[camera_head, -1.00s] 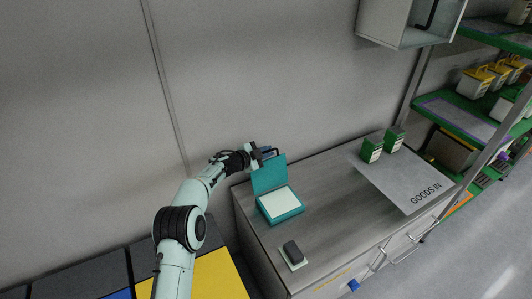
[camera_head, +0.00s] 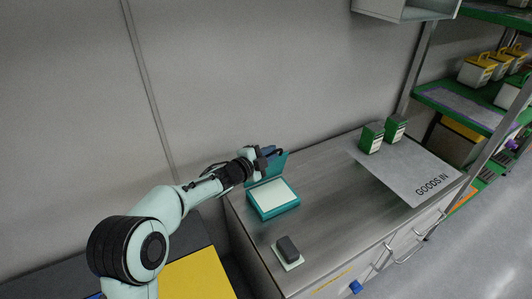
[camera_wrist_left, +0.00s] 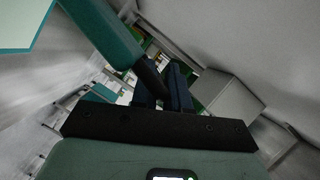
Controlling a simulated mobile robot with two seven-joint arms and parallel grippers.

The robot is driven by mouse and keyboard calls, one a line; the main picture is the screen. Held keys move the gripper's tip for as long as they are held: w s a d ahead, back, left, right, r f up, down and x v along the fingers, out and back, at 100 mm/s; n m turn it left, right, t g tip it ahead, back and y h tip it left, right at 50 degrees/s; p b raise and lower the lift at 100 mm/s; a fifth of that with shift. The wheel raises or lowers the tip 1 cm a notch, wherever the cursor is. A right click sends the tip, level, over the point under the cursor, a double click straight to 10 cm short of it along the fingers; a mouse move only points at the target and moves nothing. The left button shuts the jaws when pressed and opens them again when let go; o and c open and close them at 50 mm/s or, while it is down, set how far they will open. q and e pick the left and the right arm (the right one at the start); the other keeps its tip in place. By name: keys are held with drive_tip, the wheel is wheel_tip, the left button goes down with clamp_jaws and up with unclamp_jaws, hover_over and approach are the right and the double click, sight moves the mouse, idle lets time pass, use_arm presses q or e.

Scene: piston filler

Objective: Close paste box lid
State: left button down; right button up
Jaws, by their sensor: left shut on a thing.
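The teal paste box (camera_head: 273,199) stands on the grey counter with a white top surface inside its teal rim. Its teal lid (camera_head: 279,164) stands up open at the box's back edge, partly hidden by my left gripper. My left gripper (camera_head: 268,155) is at the lid's upper left part and is shut on the lid. In the left wrist view, the teal lid (camera_wrist_left: 103,30) runs down to the dark fingers (camera_wrist_left: 165,88). A corner of the pale box surface (camera_wrist_left: 18,22) shows at upper left there. My right gripper is not in view.
A dark block on a pale pad (camera_head: 288,250) lies in front of the box. Two green-and-white cartons (camera_head: 372,138) stand at the back of the grey "GOODS IN" mat (camera_head: 415,172). The counter between box and mat (camera_head: 325,190) is clear. A wall stands behind.

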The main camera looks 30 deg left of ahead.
use_arm(q)
drive_tip(key=shift+s+d+f, duration=0.2)
drive_tip(key=shift+s+d, duration=0.1)
drive_tip(key=shift+d, duration=0.35)
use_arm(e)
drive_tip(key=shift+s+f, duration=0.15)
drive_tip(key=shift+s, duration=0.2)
use_arm(q)
drive_tip(key=c, duration=1.5)
unclamp_jaws()
drive_tip(key=shift+s, duration=0.1)
drive_tip(key=s+p, duration=0.1)
drive_tip(key=s, duration=0.3)
drive_tip(key=s+a+r, duration=0.1)
drive_tip(key=s, duration=0.3)
drive_tip(key=s+r+p, duration=0.1)
drive_tip(key=s, duration=0.4)
drive_tip(key=shift+a+r+p, duration=0.15)
drive_tip(key=shift+a+p, duration=0.1)
drive_tip(key=shift+p, duration=0.1)
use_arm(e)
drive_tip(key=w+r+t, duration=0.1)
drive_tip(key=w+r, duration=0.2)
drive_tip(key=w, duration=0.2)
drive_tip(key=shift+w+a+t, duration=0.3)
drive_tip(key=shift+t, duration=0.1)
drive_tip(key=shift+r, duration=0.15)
